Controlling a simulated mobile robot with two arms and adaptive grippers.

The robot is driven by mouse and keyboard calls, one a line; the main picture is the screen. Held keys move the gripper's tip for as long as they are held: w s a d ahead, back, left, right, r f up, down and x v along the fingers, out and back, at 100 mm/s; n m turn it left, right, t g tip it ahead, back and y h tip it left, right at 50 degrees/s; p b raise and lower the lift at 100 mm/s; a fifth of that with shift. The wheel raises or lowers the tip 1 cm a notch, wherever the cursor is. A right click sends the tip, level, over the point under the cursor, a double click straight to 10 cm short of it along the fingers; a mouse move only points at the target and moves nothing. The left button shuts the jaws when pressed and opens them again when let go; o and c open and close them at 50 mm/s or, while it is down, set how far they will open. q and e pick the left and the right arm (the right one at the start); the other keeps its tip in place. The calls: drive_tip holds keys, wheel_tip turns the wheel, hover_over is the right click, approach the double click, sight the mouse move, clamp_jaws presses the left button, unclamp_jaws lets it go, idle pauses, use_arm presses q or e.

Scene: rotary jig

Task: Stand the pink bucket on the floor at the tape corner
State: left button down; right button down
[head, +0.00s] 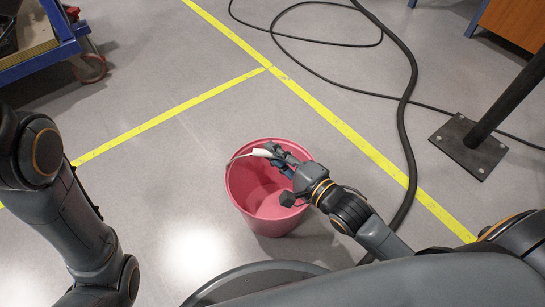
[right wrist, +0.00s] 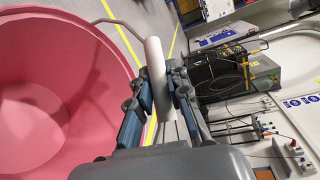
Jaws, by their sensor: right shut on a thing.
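The pink bucket (head: 246,200) is upright and open in the middle of the head view. It fills the left of the right wrist view (right wrist: 50,110) and looks empty. My right gripper (head: 275,160) is over its mouth, shut on the white grip of its wire handle (right wrist: 154,62); the fingers (right wrist: 160,97) sit on both sides of that grip. I cannot tell whether the bucket's base touches the floor. The yellow tape corner (head: 268,67) lies on the floor beyond the bucket, where two strips meet. My left gripper is outside the view.
A black hose (head: 408,110) and thin cables lie on the floor right of the tape. A dark post on a base plate (head: 468,147) stands at the right. A blue cart (head: 62,45) is at the top left. The floor between bucket and tape corner is clear.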

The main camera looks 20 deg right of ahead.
drive_tip(key=shift+r, duration=0.15)
drive_tip(key=c, duration=1.7)
unclamp_jaws()
drive_tip(key=shift+f, duration=0.25)
drive_tip(key=o, duration=0.4)
drive_tip(key=shift+r, duration=0.1)
